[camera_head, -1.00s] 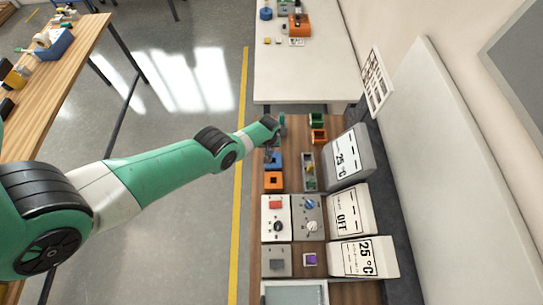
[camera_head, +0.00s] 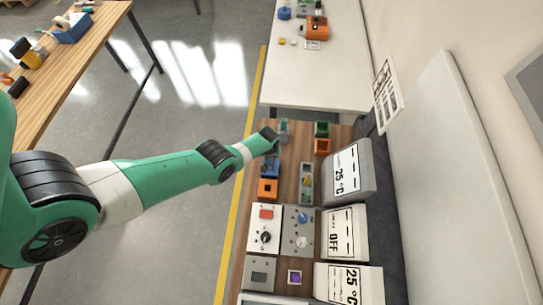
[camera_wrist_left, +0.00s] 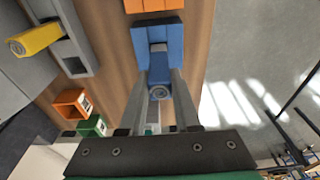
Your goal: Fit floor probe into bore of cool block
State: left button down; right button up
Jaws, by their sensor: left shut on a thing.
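My left gripper (camera_wrist_left: 163,95) is shut on a blue piece (camera_wrist_left: 160,70) with a round end, seen between the two fingers in the left wrist view. It may be a probe; no label shows. A blue block (camera_wrist_left: 172,33) with a notch lies directly beyond the fingers; I cannot tell whether the piece touches it. In the head view my left gripper (camera_head: 273,151) is over the wooden bench, beside the blue block (camera_head: 269,171). No bore can be made out, and I cannot tell which thing is the cool block. My right gripper is not in view.
An orange block (camera_head: 268,189) adjoins the blue one. A grey holder (camera_wrist_left: 76,62) with a yellow cylinder (camera_wrist_left: 35,40), and open green (camera_head: 322,128) and orange (camera_head: 323,147) bins are close by. Display units (camera_head: 347,172) line the wall side. A switch panel (camera_head: 264,228) stands nearer.

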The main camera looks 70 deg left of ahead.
aim_at(270, 162)
pick_arm(q)
jog(key=shift+f+b, duration=2)
jog(key=shift+b, duration=0.05)
jog(key=c, duration=0.6)
grip_release()
jog(key=shift+r, duration=0.1)
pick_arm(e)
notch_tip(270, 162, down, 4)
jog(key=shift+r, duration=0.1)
